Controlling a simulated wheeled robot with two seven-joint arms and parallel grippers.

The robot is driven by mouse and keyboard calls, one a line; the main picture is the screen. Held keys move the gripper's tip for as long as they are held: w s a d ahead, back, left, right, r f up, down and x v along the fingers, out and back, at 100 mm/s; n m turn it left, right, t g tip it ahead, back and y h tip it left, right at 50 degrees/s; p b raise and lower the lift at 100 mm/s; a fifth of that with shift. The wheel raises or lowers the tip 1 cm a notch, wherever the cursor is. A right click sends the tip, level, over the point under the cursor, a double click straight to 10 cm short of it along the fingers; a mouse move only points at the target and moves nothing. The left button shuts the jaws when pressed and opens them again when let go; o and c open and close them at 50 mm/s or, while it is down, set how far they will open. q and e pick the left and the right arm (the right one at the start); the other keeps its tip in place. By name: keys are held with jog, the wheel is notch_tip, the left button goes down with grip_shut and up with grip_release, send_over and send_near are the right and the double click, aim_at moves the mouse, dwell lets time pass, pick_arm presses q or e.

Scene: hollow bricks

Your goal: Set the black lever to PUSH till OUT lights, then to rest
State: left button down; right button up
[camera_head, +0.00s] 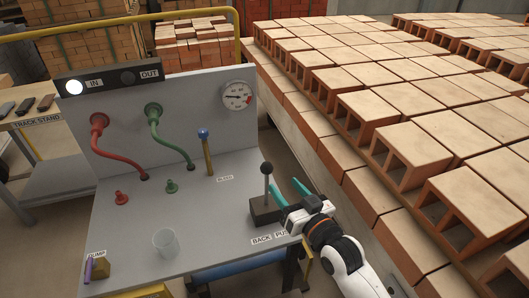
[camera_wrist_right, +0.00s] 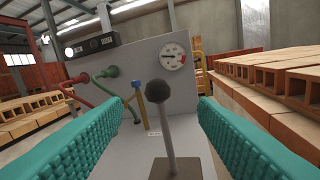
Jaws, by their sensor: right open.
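The lever (camera_head: 267,186) has a black knob, a grey shaft and a black base, and stands about upright at the panel's right front. Labels BACK (camera_head: 261,240) and one starting "PU", partly hidden by my gripper, lie before it. My right gripper (camera_head: 283,182) is open, teal fingers pointing at the lever from its right front. In the right wrist view the lever's knob (camera_wrist_right: 158,90) shows between the spread fingers, touching neither. The OUT lamp (camera_head: 127,77) is dark; the IN lamp (camera_head: 74,87) is lit white. My left gripper is out of view.
A red hose (camera_head: 118,154), green hose (camera_head: 171,147), yellow handle (camera_head: 208,155) with blue top, and gauge (camera_head: 237,96) are on the panel. A clear cup (camera_head: 166,243) stands at the front. Stacked hollow bricks (camera_head: 405,135) fill the right side, close to my right arm.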

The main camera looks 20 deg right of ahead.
aim_at(270, 171)
jog(key=x, duration=0.4)
jog(key=shift+w+a+r+p, duration=0.15)
jog(key=shift+a+r+p, duration=0.05)
jog(key=shift+a+p, duration=0.2)
jog(key=x, duration=0.5)
jog(key=shift+w+f, duration=0.15)
jog(key=shift+w, duration=0.15)
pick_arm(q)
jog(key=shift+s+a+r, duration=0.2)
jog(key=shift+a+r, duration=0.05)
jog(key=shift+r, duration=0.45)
pick_arm(e)
jog(key=shift+w+f, duration=0.1)
jog(key=shift+w, duration=0.45)
